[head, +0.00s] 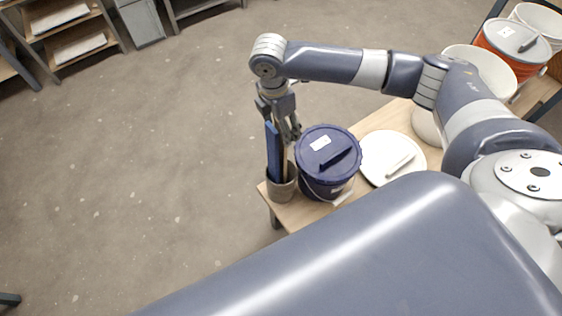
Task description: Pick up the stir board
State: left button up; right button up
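A grey-brown pot (281,187) stands at the left end of a wooden table. A blue board (273,150) stands upright in it, and a thin tan stick or board (285,166) stands beside the blue one. Which of them is the stir board I cannot tell for sure. My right gripper (287,127) points down over the pot, at the upper ends of these pieces. Its fingers overlap them in the head view, so whether it grips one is unclear. My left gripper is not in view.
A lidded dark blue bucket (327,180) stands close to the right of the pot. A white lid (375,168) with a handle lies beyond it on the table (302,213). White and orange buckets (492,52) stand farther right. Open floor lies left.

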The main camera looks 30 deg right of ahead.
jog(key=shift+s+d+f, duration=0.1)
jog(key=shift+f, duration=0.9)
jog(key=shift+s+d+f, duration=0.1)
jog(key=shift+f, duration=0.85)
jog(key=c, duration=1.4)
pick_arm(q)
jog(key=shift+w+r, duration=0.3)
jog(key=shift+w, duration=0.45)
pick_arm(e)
jog(key=shift+r, duration=0.1)
notch_tip(320, 180, up, 18)
jog(key=r, duration=0.1)
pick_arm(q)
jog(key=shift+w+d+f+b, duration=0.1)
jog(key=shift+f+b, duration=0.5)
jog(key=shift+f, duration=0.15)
pick_arm(e)
jog(key=s+d, duration=0.2)
jog(key=s, duration=0.3)
jog(key=s+d, duration=0.2)
jog(key=s, duration=0.4)
jog(key=s+d, duration=0.3)
jog(key=s, duration=0.2)
jog(key=shift+s+d, duration=0.1)
jog(key=shift+s, duration=0.1)
